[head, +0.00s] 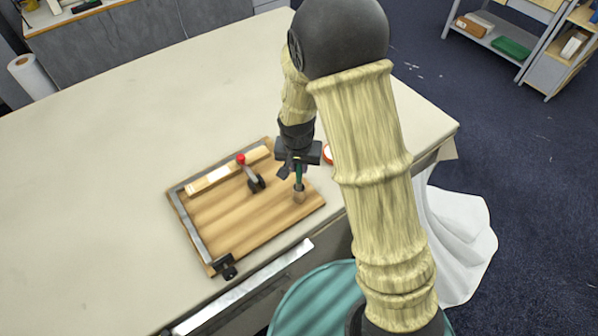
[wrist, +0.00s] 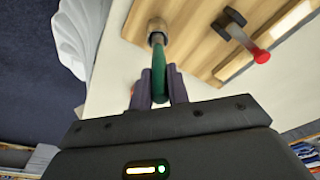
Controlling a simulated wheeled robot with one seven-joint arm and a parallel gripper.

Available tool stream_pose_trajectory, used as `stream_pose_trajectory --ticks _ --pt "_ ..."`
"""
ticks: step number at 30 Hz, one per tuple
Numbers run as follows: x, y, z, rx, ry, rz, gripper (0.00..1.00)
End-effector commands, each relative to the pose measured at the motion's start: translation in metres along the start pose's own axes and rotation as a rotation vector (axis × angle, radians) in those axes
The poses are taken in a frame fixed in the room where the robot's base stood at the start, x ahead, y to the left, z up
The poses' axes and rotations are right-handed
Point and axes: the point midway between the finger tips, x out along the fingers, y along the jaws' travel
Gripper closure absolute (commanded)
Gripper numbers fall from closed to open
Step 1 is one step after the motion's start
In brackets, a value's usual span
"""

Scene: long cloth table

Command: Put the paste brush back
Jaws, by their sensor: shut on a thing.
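The paste brush (head: 299,195) has a green handle and a brownish head that points down. My gripper (head: 298,172) is shut on its handle and holds it over the right part of the wooden board (head: 235,225). In the wrist view the green handle of the brush (wrist: 160,58) runs out between the two dark fingers (wrist: 161,84), with its head over the board's edge region. Whether the head touches the board cannot be told. A small red-rimmed round thing (head: 327,154) shows just right of my gripper, mostly hidden behind my arm.
The board carries a red-knobbed clamp (head: 241,160), a pale wooden strip (head: 228,172), a metal edge bar (head: 190,225) and a black clamp (head: 225,266). A paper roll (head: 31,76) stands far left. The cloth table (head: 130,130) is clear behind the board.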

Motion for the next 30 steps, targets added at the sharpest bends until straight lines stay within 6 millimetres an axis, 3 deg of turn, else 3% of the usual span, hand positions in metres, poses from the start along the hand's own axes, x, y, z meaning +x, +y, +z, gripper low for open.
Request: stream_pose_trajectory --ticks 8,20,21,24,30 --pt "0.032 0.001 0.006 0.000 -0.003 0.002 1.00" --pt "0.037 0.000 0.006 0.000 -0.001 0.000 1.00" --pt "0.036 0.000 0.006 0.000 -0.001 0.000 0.77" --pt "0.036 0.000 0.006 -0.001 -0.001 0.000 0.61" --pt "0.036 0.001 0.005 0.003 -0.001 0.001 0.61"
